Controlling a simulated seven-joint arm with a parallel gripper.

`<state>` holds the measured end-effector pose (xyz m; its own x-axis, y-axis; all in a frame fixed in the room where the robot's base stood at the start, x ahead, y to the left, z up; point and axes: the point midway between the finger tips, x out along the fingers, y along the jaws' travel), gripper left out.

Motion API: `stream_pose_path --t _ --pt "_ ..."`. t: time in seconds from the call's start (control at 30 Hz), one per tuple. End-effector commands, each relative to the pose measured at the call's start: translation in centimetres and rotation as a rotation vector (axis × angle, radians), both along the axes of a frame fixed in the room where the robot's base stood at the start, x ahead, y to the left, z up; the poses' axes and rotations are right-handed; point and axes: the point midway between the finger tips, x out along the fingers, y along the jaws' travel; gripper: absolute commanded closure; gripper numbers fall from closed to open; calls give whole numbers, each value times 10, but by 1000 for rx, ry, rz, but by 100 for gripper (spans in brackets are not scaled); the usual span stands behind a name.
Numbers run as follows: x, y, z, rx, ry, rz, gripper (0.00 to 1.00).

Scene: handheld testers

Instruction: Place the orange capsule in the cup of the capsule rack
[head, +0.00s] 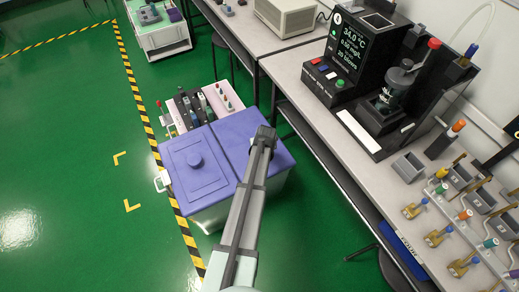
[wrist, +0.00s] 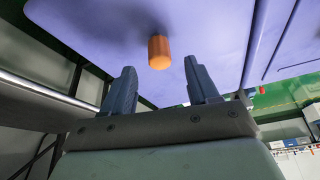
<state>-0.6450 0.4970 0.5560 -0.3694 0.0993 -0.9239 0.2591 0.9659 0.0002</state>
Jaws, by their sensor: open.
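An orange capsule (wrist: 159,53) shows in the wrist view against the purple lid (wrist: 95,22), ahead of my gripper (wrist: 159,70). My gripper is open, one finger to each side of the capsule's line, with nothing held between the fingertips. In the head view my gripper (head: 265,134) is over the right part of the purple-lidded bin (head: 278,158). The capsule does not show in the head view. I cannot tell for sure which item is the capsule rack; a rack with several coloured pegs (head: 447,231) stands on the bench at right.
A grey open box (head: 408,166) and a dark block with an orange-topped item (head: 440,145) stand on the right bench (head: 310,100). A black tester (head: 345,60) is behind them. A pink tray (head: 232,116) of bottles is beyond the bin. Green floor lies open at left.

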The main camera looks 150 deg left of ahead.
Motion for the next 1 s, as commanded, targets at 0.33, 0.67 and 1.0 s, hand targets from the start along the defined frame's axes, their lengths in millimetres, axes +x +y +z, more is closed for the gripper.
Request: stream_pose_path --t 0.33,0.67,1.0 --pt "20 -6 48 0 0 0 41" --pt "23 -6 58 0 0 0 39" --pt "23 -6 57 -3 2 -4 39"
